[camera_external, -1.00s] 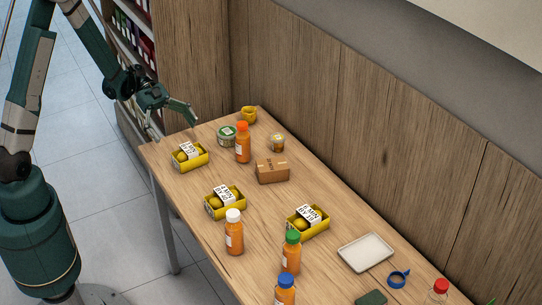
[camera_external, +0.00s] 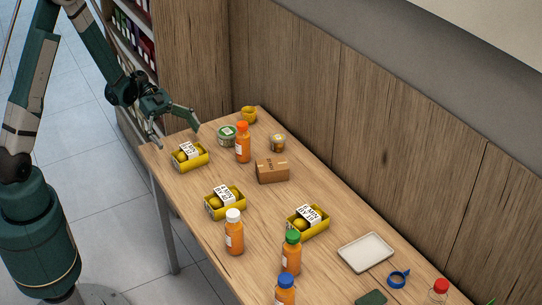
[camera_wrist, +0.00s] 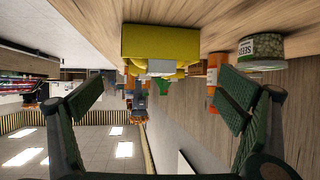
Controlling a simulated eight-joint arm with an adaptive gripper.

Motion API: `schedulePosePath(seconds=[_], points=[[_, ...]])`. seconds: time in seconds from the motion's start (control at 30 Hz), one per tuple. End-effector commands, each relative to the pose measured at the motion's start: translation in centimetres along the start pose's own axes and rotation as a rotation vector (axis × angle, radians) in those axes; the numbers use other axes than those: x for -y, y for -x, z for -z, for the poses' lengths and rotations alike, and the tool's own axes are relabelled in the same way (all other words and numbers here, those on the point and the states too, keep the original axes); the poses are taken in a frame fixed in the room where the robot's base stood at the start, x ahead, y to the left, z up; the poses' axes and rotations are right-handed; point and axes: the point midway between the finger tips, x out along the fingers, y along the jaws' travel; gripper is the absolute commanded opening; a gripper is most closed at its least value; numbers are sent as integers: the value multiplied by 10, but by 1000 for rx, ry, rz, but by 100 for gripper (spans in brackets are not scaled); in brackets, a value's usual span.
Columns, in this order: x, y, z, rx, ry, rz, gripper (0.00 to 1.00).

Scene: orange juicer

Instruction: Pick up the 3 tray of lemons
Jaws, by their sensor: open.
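Three yellow trays of lemons with white printed labels stand on the table: the far-left tray (camera_external: 190,161), the middle tray (camera_external: 213,210) and the right tray (camera_external: 297,229). My gripper (camera_external: 176,137) is open and empty, just above and behind the far-left tray at the table's far end. In the wrist view, which looks upside down, a yellow tray (camera_wrist: 160,42) lies ahead between the two spread fingers of my gripper (camera_wrist: 160,85). No finger appears to touch it. Its lemons are mostly hidden behind its yellow wall there.
A cardboard box (camera_external: 271,172), white-capped bottle (camera_external: 234,236), green-capped bottle (camera_external: 291,257) and white tray (camera_external: 366,252) are farther along. A wooden wall panel (camera_external: 350,130) borders the table.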

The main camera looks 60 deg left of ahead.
Motion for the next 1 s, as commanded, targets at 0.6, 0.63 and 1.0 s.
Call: schedulePosePath(seconds=[0.6,0.63,1.0], points=[[-1,-21,0,0,0,-2,95],[-1,-24,0,0,0,-1,95],[-1,-52,2,0,0,0,95]])
